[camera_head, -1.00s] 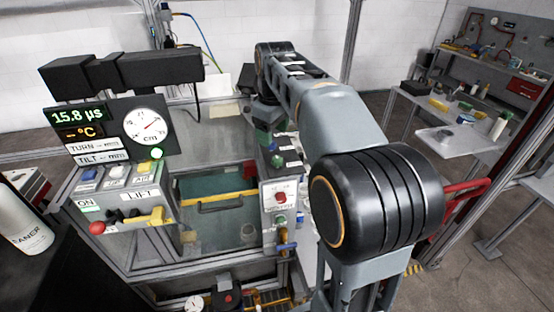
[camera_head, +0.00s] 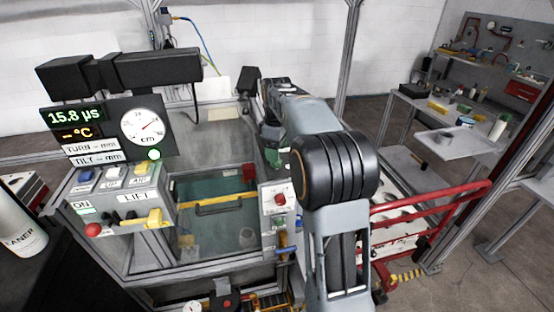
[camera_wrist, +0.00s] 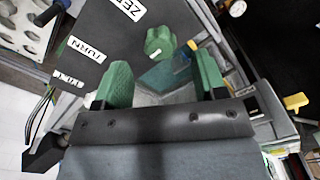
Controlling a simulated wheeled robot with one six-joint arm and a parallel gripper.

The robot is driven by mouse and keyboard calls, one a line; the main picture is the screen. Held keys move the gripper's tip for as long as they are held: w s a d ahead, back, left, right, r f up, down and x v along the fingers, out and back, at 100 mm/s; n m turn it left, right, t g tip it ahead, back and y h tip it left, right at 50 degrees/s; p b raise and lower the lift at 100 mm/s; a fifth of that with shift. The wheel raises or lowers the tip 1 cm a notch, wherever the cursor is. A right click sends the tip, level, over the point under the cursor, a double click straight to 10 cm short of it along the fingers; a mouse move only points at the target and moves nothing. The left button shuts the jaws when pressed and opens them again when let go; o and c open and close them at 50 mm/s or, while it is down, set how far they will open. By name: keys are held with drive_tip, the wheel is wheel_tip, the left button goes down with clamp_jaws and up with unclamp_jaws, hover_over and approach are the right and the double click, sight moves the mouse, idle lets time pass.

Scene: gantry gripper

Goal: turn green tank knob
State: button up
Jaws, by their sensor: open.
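The green knob (camera_wrist: 160,42) is lobed, with a small white mark on its edge. In the wrist view it sits on a grey panel (camera_wrist: 115,38) near labels that read "TURN" and, partly cut off, "ZER". My gripper (camera_wrist: 161,70) is open, with two green fingers spread wide. The knob shows beyond the fingertips, between their lines and nearer the right finger; no contact is visible. In the head view, my arm largely covers this part of the panel. A bit of green (camera_head: 276,155) shows beside the arm, but I cannot tell whether it is knob or finger.
The water tank (camera_head: 215,215) with a yellow bar lies left of my arm. A red knob (camera_head: 280,199) is on the panel's near part. A control box (camera_head: 122,190) with a yellow lever stands left. A red rail cart (camera_head: 430,225) is close on the right.

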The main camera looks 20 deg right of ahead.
drive_tip(key=shift+f, duration=1.95)
drive_tip(key=shift+c, duration=0.3)
drive_tip(key=c, duration=0.8)
drive_tip(key=shift+c, duration=0.2)
drive_tip(key=m+p, duration=0.1)
drive_tip(key=m, duration=0.4)
drive_tip(key=m+p, duration=0.1)
drive_tip(key=m, duration=0.9)
drive_tip(key=shift+m, duration=0.4)
drive_tip(key=m, duration=0.4)
drive_tip(key=shift+m+p, duration=0.35)
drive_tip(key=shift+m, duration=0.05)
